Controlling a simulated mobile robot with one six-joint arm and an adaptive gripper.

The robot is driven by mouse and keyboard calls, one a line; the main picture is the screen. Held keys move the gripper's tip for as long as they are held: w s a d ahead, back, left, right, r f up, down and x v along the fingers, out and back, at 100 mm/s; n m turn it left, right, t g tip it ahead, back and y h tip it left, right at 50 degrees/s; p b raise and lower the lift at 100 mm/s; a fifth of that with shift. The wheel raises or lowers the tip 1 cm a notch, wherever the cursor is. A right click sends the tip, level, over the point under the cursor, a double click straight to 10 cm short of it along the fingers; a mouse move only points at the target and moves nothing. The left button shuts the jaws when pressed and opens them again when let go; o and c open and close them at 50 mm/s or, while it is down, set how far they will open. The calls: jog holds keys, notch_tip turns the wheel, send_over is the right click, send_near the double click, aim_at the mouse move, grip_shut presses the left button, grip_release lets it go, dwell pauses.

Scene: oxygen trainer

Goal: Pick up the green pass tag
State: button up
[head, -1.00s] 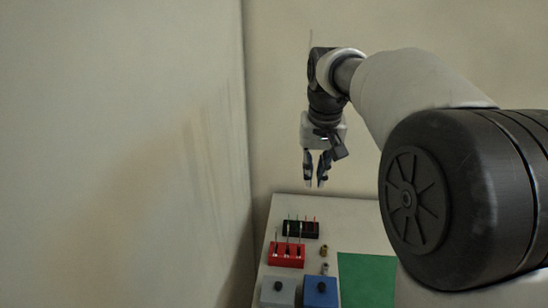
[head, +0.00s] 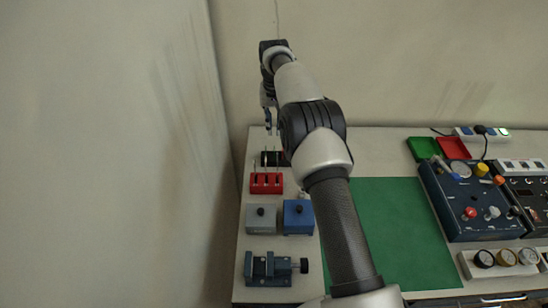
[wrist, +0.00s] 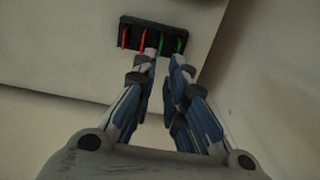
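Two green tags stand in a small black rack (wrist: 152,32) in the wrist view: one green tag (wrist: 161,43) near the middle, another green tag (wrist: 179,45) near the right end. Two red tags (wrist: 124,37) stand in its left half. My gripper (wrist: 164,62) is open and empty, its fingertips overlapping the rack's lower edge in the picture, near the green tags. The remaining height gap is hard to tell. In the head view my gripper (head: 269,121) hangs over the bench's back left, above the black rack (head: 269,158), which my arm partly hides.
A red rack (head: 266,183), grey box (head: 261,219), blue box (head: 298,217) and vise (head: 270,268) line the bench's left side. A green mat (head: 405,235) lies centrally. Red and green trays (head: 421,148) and panels (head: 470,210) stand right. A wall rises at left.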

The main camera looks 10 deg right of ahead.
notch_tip(320, 180, down, 12)
jog(key=b, duration=0.3)
jog(key=shift+w+f+b, duration=0.1)
jog(key=shift+f+b, duration=0.05)
jog(key=shift+b, duration=0.2)
jog(key=shift+c, duration=0.3)
grip_shut()
